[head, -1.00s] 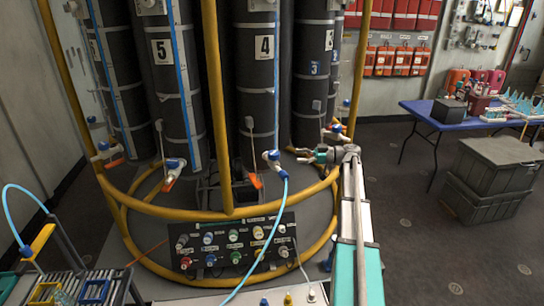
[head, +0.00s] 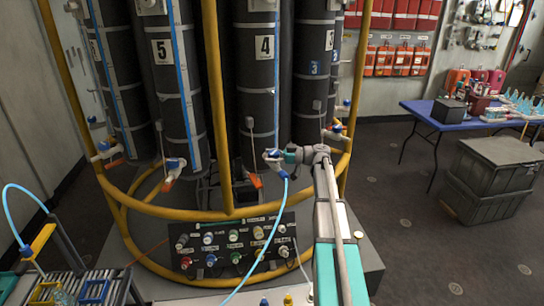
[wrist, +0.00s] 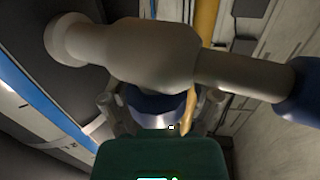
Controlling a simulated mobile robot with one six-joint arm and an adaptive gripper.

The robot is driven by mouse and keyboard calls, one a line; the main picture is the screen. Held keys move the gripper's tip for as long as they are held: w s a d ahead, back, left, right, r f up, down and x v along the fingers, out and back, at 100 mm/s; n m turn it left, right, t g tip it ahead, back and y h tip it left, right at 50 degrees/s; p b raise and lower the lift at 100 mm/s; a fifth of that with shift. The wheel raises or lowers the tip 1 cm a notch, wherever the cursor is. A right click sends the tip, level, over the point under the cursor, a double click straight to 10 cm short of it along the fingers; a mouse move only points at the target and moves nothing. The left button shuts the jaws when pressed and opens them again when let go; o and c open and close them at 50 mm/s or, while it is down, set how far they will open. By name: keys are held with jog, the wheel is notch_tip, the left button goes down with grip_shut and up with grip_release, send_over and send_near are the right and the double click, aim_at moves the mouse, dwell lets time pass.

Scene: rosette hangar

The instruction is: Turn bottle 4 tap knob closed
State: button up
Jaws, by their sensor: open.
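Bottle 4 (head: 264,80) is a tall black cylinder with a white "4" label in the head view. Its tap (head: 272,156) sits low in front of it, with a blue hose hanging from it. In the wrist view the pale tap body (wrist: 160,52) crosses the top of the picture. The blue knob (wrist: 155,106) lies behind it, between the two fingers of my gripper (wrist: 162,102). In the head view my gripper (head: 284,156) reaches the tap from the right. It is open around the knob; whether a finger touches it I cannot tell.
A yellow rail (head: 216,110) rings the bottles, with an upright post left of bottle 4. A panel of knobs (head: 235,245) stands below. Bottle 5 (head: 165,90) is to the left. A blue table (head: 425,112) and grey crates (head: 492,170) stand right, with clear floor between.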

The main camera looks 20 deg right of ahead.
jog(key=shift+c, duration=0.3)
jog(key=c, duration=0.8)
jog(key=shift+d, duration=0.3)
jog(key=shift+c, duration=0.4)
jog(key=shift+s+a, duration=0.1)
jog(key=shift+a, duration=0.2)
jog(key=shift+m+t+h, duration=0.3)
jog(key=shift+t, duration=0.1)
jog(key=shift+a+m+t+h, duration=0.1)
jog(key=shift+m+t+h, duration=0.35)
jog(key=shift+t, duration=0.25)
jog(key=m+t+h, duration=0.2)
jog(key=t, duration=0.1)
jog(key=shift+m, duration=0.35)
jog(key=shift+w+d+m+t+h, duration=0.15)
jog(key=shift+m+t+h, duration=0.35)
jog(key=shift+h, duration=0.15)
jog(key=shift+w+d+m+t+h, duration=0.1)
jog(key=shift+w+m+t+h, duration=0.05)
jog(key=shift+m+t+h, duration=0.35)
jog(key=shift+w+h, duration=0.1)
jog(key=shift+h, duration=0.4)
